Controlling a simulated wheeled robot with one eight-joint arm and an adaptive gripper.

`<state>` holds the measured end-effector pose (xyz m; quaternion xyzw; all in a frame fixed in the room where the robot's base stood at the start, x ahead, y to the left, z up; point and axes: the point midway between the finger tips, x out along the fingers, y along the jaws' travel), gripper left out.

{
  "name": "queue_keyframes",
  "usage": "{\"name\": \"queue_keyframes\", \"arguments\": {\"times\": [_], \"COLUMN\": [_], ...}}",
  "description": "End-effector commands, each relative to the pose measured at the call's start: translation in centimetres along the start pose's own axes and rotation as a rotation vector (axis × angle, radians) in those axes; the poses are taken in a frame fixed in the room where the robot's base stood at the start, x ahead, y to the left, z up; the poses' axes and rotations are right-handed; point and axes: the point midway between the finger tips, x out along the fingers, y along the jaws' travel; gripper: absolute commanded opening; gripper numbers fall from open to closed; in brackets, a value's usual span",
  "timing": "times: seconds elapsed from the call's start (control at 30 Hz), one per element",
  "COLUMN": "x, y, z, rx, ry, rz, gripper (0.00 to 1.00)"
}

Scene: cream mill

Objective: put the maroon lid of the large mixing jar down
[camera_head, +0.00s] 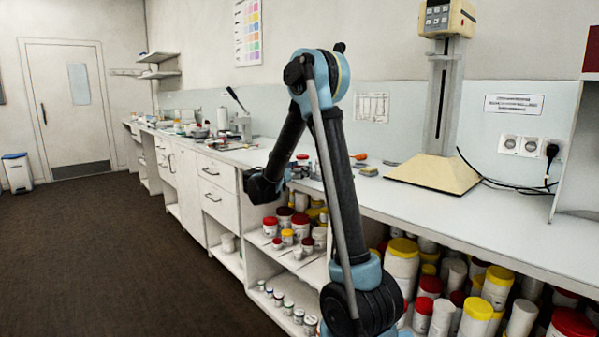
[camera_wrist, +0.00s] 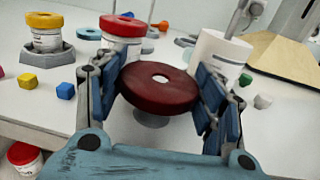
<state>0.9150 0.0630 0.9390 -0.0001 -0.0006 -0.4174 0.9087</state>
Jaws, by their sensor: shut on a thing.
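The maroon lid (camera_wrist: 150,97) is a thick round disc with a pale hole in its middle. My gripper (camera_wrist: 162,90) is shut on it, with blue finger pads on its left and right sides. The lid is tilted a little in the wrist view, and a grey round shape shows just below it; I cannot tell whether they touch. A wide white jar (camera_wrist: 216,57) with no coloured lid stands behind the right finger, partly hidden. I cannot tell if it is the large mixing jar. In the head view my gripper (camera_head: 264,188) is dark at the counter's front edge; the lid cannot be made out there.
A red-lidded white jar (camera_wrist: 122,46) stands behind the left finger. A yellow-lidded jar (camera_wrist: 45,39) sits in a grey hexagonal holder (camera_wrist: 46,59). A beige-based stand (camera_head: 434,173) is farther right. Bare white counter shows front right.

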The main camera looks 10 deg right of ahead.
Motion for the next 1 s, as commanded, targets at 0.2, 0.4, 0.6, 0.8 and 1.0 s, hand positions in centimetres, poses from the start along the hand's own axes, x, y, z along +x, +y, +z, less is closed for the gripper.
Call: {"name": "queue_keyframes", "arguments": {"times": [0.2,0.4,0.6,0.8,1.0], "x": [0.01,0.04,0.03,-0.02,-0.03], "y": [0.01,-0.05,-0.07,-0.08,-0.1], "z": [-0.55,-0.92,-0.94,-0.96,-0.2], "rx": [0.0,0.001,0.002,0.002,0.002], "ry": [0.001,0.002,0.003,0.004,0.003], "rz": [0.0,-0.001,-0.002,-0.001,-0.001], "gripper": [0.4,0.4,0.84,0.84,0.84]}}
